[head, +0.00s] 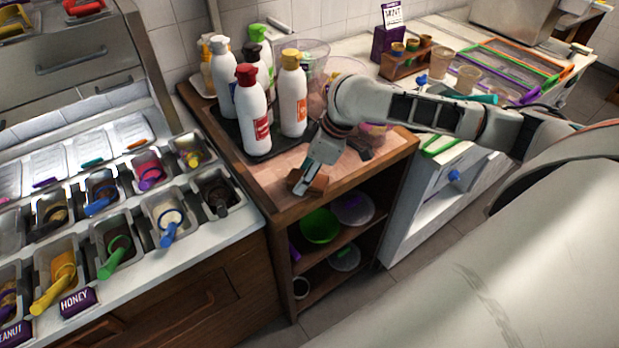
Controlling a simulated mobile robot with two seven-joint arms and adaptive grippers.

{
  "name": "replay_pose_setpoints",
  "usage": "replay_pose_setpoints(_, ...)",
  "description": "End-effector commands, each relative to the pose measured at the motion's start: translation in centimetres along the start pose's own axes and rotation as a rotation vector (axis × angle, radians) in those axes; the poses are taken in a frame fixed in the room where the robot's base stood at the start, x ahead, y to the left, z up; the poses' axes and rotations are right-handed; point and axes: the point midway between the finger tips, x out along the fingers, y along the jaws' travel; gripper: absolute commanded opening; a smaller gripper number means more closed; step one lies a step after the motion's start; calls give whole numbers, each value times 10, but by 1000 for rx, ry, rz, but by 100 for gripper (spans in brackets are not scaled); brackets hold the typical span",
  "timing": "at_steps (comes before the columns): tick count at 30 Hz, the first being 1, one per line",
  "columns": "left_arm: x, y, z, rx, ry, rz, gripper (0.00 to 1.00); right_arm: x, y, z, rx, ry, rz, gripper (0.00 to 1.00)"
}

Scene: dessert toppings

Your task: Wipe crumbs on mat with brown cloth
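The brown cloth (319,184) shows as a small folded brown piece near the front edge of the wooden cabinet top. My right gripper (304,180) reaches down from the right and appears shut on the cloth, covering part of it. The cloth is low, at or just above a pinkish-tan surface (268,176), which may be the mat; its far part is hidden by my arm. I cannot make out crumbs at this size. My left gripper is not in view.
Several sauce bottles (293,100) stand on a dark tray (258,147) behind the gripper. A clear container (312,52) stands behind them. Topping bins (163,218) fill the left counter. A green bowl (320,226) sits on the shelf below.

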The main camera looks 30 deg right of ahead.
Motion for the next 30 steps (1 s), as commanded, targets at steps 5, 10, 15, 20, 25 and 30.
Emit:
replay_pose_setpoints(5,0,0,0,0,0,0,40,4,9,-8,0,0,0,8)
replay_pose_setpoints(10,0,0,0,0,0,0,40,6,12,-10,0,-1,0,8)
replay_pose_setpoints(15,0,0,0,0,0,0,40,9,20,-18,-1,-1,0,8)
replay_pose_setpoints(20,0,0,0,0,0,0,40,12,29,-26,1,-2,0,8)
replay_pose_setpoints(25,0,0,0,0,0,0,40,15,35,-31,0,-2,1,8)
replay_pose_setpoints(30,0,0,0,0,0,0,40,16,38,-35,0,-1,0,8)
